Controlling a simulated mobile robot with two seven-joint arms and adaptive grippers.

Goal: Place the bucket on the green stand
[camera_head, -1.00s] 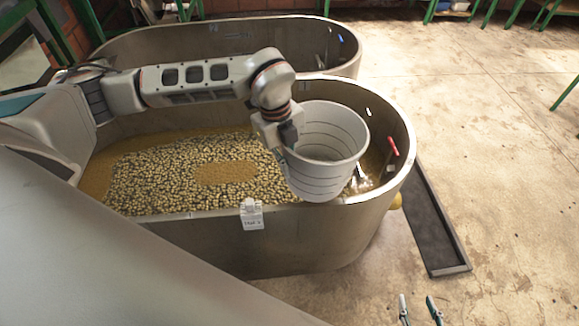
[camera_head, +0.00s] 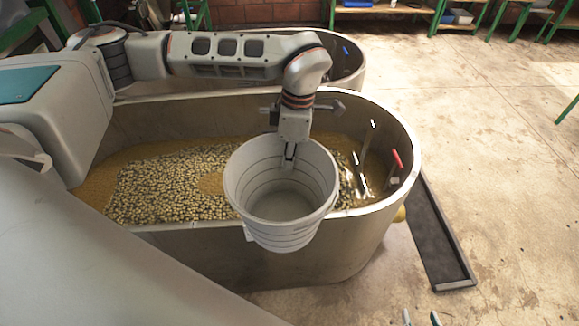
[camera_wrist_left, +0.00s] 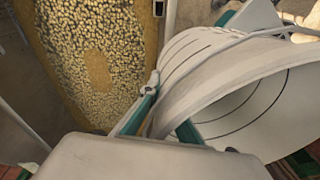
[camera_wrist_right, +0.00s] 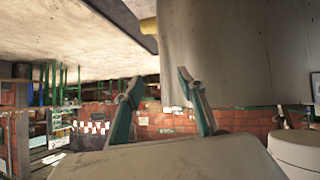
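The white bucket (camera_head: 268,232) is upright with its mouth tilted toward me in the head view, and looks empty. My left gripper (camera_head: 289,153) is shut on its far rim and holds it over the near wall of the tank (camera_head: 270,262). In the left wrist view, the bucket wall (camera_wrist_left: 205,80) passes between the fingers of my left gripper (camera_wrist_left: 167,120). My right gripper (camera_head: 421,318) shows only its fingertips at the bottom edge. In the right wrist view my right gripper (camera_wrist_right: 160,90) is open and empty. I cannot tell which green structure is the stand.
The tank holds wet coffee cherries or beans (camera_head: 150,190). A second tank (camera_head: 345,65) stands behind it. A red-handled tool (camera_head: 396,159) is at the tank's right end. A dark floor channel (camera_head: 440,240) runs beside it. Green-framed tables (camera_head: 390,8) stand at the back; the right floor is open.

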